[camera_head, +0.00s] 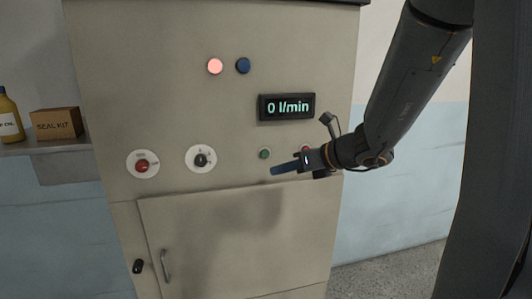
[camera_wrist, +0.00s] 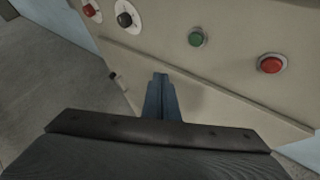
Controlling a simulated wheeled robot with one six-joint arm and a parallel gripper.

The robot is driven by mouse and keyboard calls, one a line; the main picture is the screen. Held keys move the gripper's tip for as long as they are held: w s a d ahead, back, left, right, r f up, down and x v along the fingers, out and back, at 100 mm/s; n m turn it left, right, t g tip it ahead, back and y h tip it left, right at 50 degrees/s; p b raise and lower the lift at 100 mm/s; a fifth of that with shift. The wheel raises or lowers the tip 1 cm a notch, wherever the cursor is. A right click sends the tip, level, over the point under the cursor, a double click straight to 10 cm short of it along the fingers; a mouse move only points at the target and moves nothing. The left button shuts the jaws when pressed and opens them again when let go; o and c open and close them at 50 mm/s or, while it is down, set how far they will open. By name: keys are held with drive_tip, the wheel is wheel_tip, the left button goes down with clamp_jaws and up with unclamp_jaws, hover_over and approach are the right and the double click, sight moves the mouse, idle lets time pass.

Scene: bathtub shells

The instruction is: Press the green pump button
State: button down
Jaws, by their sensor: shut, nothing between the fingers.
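The green pump button (camera_head: 264,153) is a small round button on the beige cabinet's front panel (camera_head: 230,130). It also shows in the wrist view (camera_wrist: 196,37), above and to the right of the fingertips. My gripper (camera_head: 274,171) is shut and empty, with its blue fingers together. In the head view its tips are just below and slightly right of the green button. In the wrist view the tips (camera_wrist: 160,77) appear apart from the button. A red button (camera_wrist: 271,64) is to the right of the green one; my gripper partly hides it in the head view.
A red knob (camera_head: 142,165) and a black selector (camera_head: 201,160) are left on the panel. A pink lit lamp (camera_head: 215,66), a blue lamp (camera_head: 243,65) and a display (camera_head: 287,107) reading "0 l/min" are above. A cabinet door (camera_head: 215,240) is below.

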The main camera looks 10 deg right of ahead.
drive_tip(key=shift+w, duration=0.1)
drive_tip(key=shift+w, duration=4.3)
drive_tip(key=shift+w, duration=0.1)
drive_tip(key=shift+w+a, duration=0.1)
drive_tip(key=shift+w, duration=0.25)
drive_tip(key=shift+w, duration=0.4)
drive_tip(key=shift+s, duration=0.85)
drive_tip(key=shift+s, duration=2.5)
